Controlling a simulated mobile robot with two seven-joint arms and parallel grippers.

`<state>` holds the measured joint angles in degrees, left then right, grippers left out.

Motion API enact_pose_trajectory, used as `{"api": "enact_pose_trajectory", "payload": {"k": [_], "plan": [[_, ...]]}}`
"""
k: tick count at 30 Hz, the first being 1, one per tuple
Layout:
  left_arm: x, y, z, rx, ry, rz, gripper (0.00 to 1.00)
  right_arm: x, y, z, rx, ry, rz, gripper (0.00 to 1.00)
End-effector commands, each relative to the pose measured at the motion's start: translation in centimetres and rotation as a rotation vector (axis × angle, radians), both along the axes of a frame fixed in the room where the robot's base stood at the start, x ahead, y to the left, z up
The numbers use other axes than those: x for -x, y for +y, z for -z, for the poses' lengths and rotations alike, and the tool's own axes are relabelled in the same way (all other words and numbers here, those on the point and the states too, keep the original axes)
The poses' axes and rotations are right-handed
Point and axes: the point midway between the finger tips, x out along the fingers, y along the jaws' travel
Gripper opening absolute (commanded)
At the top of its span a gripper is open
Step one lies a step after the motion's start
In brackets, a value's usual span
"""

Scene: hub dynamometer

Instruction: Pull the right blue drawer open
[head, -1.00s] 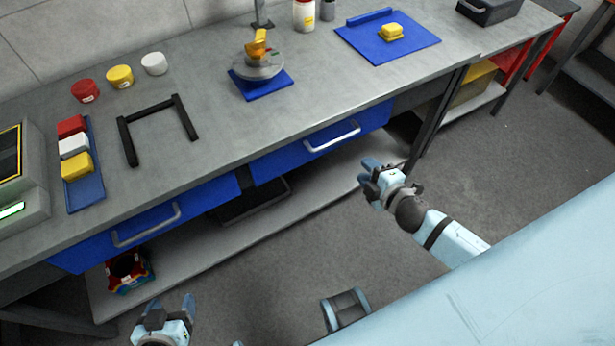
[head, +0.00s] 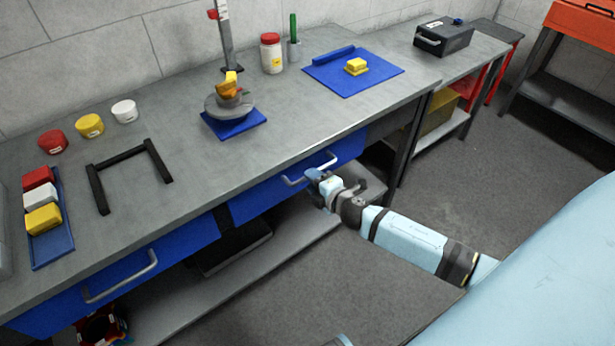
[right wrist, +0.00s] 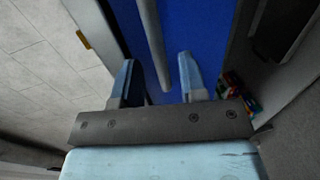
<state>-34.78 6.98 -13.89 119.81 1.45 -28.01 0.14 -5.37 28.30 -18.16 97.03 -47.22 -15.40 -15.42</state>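The right blue drawer (head: 262,200) is under the bench top and looks shut. Its pale bar handle (head: 293,182) runs along the front. My right gripper (head: 316,178) is at the handle's near side and partly hides the drawer front. In the right wrist view, the gripper (right wrist: 157,75) has its two fingers apart. The handle (right wrist: 150,40) runs between them, with the blue drawer front (right wrist: 190,30) behind. I see no finger closed on the handle. My left gripper is out of view.
The left blue drawer (head: 180,250) also looks shut. Above, the grey bench top (head: 200,165) carries a black frame (head: 130,170), a blue tray (head: 65,238) of blocks and a round scale plate (head: 230,107). A lower shelf (head: 290,232) lies below the drawers. The floor in front is clear.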

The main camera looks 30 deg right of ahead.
Motion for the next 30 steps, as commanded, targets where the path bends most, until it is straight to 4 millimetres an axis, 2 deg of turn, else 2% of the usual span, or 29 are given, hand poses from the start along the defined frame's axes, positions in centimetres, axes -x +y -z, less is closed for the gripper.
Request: {"api": "enact_pose_trajectory", "payload": {"k": [1, 6, 17, 22, 30], "plan": [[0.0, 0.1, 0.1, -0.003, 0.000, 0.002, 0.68, -0.9, 0.1, 0.1, 0.000, -0.002, 0.001, 0.39], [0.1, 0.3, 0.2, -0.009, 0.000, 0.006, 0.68, -2.4, 0.2, 0.5, 0.000, 0.000, 0.000, 0.39], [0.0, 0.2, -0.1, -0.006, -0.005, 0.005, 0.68, -2.8, 0.2, 0.6, -0.001, 0.000, 0.000, 0.39], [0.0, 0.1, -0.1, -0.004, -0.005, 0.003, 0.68, -2.8, 0.2, 0.6, -0.001, 0.000, 0.000, 0.00], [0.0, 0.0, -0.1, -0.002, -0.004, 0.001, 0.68, -2.8, 0.2, 0.6, -0.001, 0.000, 0.000, 0.00]]}}
